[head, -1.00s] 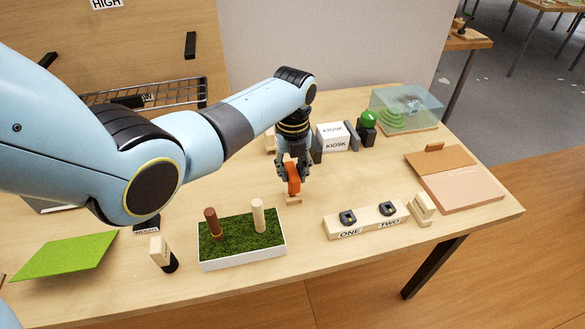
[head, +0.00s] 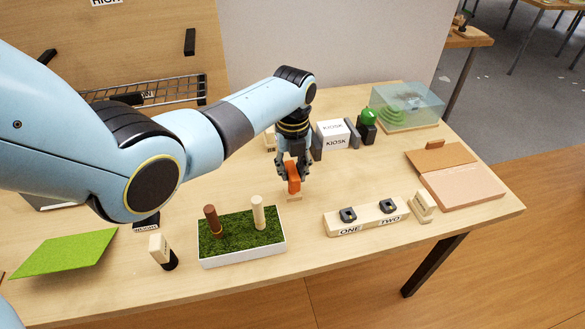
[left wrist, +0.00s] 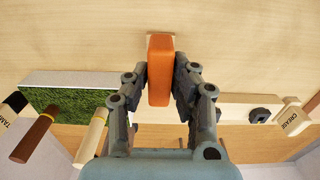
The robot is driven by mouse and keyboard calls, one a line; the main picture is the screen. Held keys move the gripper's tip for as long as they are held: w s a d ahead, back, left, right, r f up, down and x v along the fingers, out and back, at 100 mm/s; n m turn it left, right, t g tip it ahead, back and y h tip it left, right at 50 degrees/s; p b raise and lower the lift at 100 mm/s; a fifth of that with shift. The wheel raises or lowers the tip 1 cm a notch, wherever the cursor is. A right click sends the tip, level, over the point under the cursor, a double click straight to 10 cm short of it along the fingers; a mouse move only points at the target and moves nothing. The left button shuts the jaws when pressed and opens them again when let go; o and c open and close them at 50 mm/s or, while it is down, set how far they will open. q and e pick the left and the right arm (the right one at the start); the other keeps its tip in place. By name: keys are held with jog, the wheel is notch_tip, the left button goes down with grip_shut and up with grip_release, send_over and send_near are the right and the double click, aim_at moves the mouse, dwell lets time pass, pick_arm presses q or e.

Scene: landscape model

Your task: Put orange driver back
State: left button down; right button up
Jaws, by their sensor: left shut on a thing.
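The orange driver (head: 293,176) is between the fingers of my left gripper (head: 292,172), which is shut on it above the middle of the table. In the left wrist view its orange part (left wrist: 160,75) sits between both fingers (left wrist: 160,85). A small pale wooden piece (head: 295,198) shows just below the orange part; I cannot tell whether they touch. A wooden rack (head: 364,219) marked ONE and TWO, with a dark square holder at each mark, stands to the right and nearer the front. My right gripper is not in view.
A grass tray (head: 241,239) with two upright pegs stands front left of the gripper. A kiosk block (head: 332,136) is behind it to the right. A small tagged wooden block (head: 423,207) stands at the rack's right end. Bare table lies between gripper and rack.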

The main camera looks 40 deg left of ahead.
pick_arm(q)
jog(key=c, duration=1)
grip_release()
jog(key=shift+c, duration=0.2)
